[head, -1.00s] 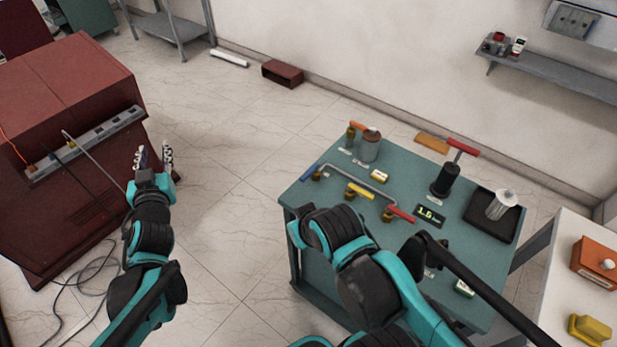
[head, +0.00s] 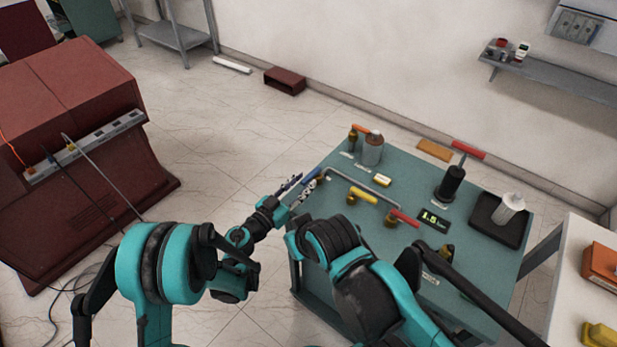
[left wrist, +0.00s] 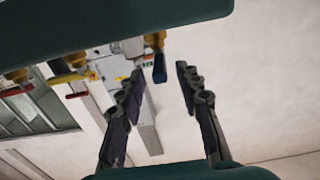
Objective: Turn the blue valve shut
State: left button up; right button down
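The blue valve's handle (head: 312,174) is at the left edge of the green table, at the end of a grey pipe (head: 345,178). My left gripper (head: 299,183) is open and empty just left of the blue handle. In the left wrist view, the blue handle (left wrist: 159,67) shows in the gap between the fingers of my left gripper (left wrist: 158,74). I cannot tell whether the fingers touch it. The blue valve's body is partly hidden in the head view. My right gripper is not in view.
A yellow valve (head: 362,195) and a red valve (head: 404,217) stand along the same pipe. A grey canister (head: 373,149), a black post (head: 451,184) and a black tray (head: 486,229) stand on the green table (head: 410,170). A red cabinet (head: 70,90) is at left.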

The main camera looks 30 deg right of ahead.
aim_at(309, 177)
pick_arm(q)
jog(key=shift+x, duration=1.65)
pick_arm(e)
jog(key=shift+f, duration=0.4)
